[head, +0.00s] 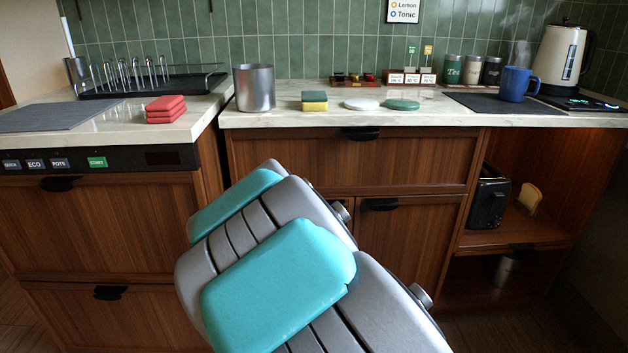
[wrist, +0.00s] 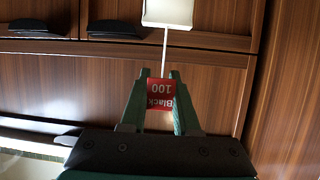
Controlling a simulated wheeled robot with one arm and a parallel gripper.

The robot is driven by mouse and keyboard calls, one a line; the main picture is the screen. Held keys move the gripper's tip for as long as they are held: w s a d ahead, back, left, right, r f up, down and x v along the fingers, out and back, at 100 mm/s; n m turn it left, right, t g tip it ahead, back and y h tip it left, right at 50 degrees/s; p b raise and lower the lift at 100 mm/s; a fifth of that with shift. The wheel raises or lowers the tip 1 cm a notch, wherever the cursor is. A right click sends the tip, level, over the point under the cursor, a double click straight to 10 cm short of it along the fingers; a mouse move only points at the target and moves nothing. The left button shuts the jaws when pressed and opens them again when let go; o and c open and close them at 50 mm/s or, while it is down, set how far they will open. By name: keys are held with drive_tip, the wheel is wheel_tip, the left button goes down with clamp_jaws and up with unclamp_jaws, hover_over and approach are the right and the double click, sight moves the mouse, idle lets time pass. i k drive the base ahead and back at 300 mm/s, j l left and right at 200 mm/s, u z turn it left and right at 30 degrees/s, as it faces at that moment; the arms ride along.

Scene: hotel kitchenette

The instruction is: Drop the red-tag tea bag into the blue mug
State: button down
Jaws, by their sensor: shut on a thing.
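My gripper (wrist: 160,82) is shut on the red tag (wrist: 160,94) of a tea bag; the tag reads "Black 100" upside down. A thin pale string runs from the tag to the white tea bag (wrist: 167,12), which is cut off by the top edge of the wrist view. The blue mug (head: 514,84) stands upright at the right of the counter, in front of the kettle; its inside is hidden. My gripper does not show in the head view, where my arm fills the lower middle. The mug does not show in the wrist view.
Wooden cabinet fronts (wrist: 75,85) lie behind the tea bag. Near the mug are a cream kettle (head: 560,58), tins (head: 453,70) and a dark mat (head: 478,102). Tea boxes (head: 405,78), coasters (head: 402,105), a sponge (head: 314,106) and a metal canister (head: 254,90) stand farther left.

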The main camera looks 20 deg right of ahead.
sight(515, 98)
drive_tip(key=z, duration=0.7)
drive_tip(key=i+j+z, duration=0.15)
drive_tip(key=j+z, duration=0.3)
drive_tip(key=i+j+z, duration=0.15)
drive_tip(key=j+z, duration=0.2)
drive_tip(key=z, duration=0.15)
drive_tip(key=j+z, duration=0.45)
